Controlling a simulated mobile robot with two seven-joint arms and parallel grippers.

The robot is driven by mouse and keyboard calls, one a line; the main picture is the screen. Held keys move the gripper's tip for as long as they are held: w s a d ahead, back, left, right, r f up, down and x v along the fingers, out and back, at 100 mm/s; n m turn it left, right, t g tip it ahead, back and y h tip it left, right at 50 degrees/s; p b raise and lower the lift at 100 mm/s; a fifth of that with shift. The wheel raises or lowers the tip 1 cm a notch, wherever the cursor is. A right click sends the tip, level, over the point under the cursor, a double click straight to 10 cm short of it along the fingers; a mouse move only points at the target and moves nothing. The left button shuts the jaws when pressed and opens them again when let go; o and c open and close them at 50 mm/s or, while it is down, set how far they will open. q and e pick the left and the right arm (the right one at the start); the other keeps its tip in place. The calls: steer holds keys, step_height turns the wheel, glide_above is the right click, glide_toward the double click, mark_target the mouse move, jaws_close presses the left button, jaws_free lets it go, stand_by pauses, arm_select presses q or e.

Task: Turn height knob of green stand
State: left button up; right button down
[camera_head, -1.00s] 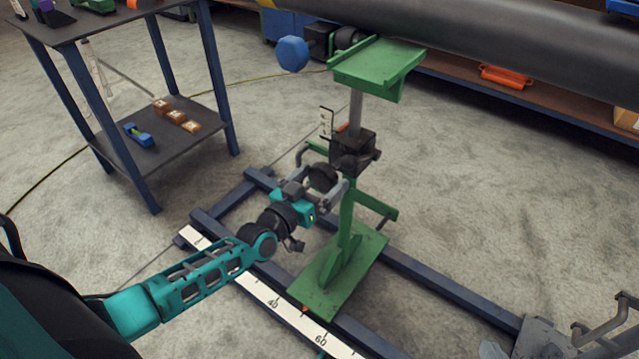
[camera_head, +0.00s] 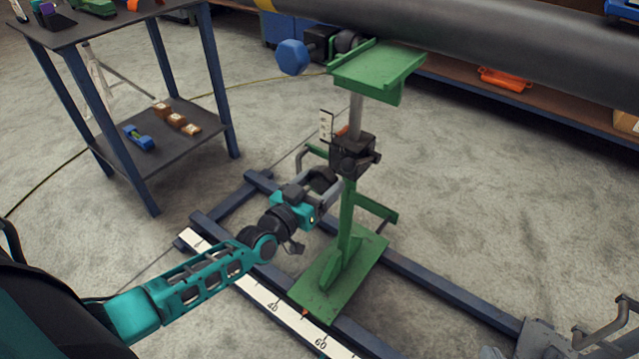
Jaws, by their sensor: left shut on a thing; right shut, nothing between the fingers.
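The green stand (camera_head: 345,265) stands upright on the blue rail frame, with its green top plate (camera_head: 378,68) just below the large dark pipe. A black clamp block (camera_head: 352,152) sits around its grey post (camera_head: 356,115). A round black knob (camera_head: 322,179) shows on the near left side of the block. My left gripper (camera_head: 326,172) reaches it from the lower left, its grey fingers shut around the knob; the exact contact is partly hidden.
The dark pipe (camera_head: 480,45) crosses the top. A blue hexagonal handle (camera_head: 293,57) sticks out left of the top plate. A dark shelf table (camera_head: 165,127) stands at the left. A white scale (camera_head: 265,298) lies along the near rail.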

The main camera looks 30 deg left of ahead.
arm_select(q)
steer(key=shift+r+m+p, duration=0.1)
steer(key=shift+m+p, duration=0.2)
arm_select(e)
steer(key=shift+s+r, duration=0.1)
steer(key=shift+r, duration=0.1)
arm_select(q)
steer(key=shift+m+p, duration=0.45)
steer(key=shift+m, duration=0.15)
steer(key=shift+m+p, duration=0.8)
steer(key=shift+m, duration=0.4)
steer(key=m+p, duration=0.1)
steer(key=m, duration=0.3)
steer(key=shift+a+m+p, duration=0.1)
steer(key=shift+m+p, duration=0.2)
steer(key=shift+p, duration=0.1)
steer(key=m, duration=0.2)
steer(key=shift+m, duration=0.4)
steer(key=m, duration=0.3)
steer(key=shift+a+m, duration=0.1)
steer(key=shift+m, duration=0.2)
steer(key=m, duration=0.4)
steer(key=shift+m, duration=0.4)
steer(key=shift+a+m+b, duration=0.1)
steer(key=shift+m+b, duration=0.2)
steer(key=shift+m, duration=0.3)
arm_select(e)
steer(key=shift+s+d+r, duration=0.15)
steer(key=shift+d+r, duration=0.4)
steer(key=shift+r, duration=0.3)
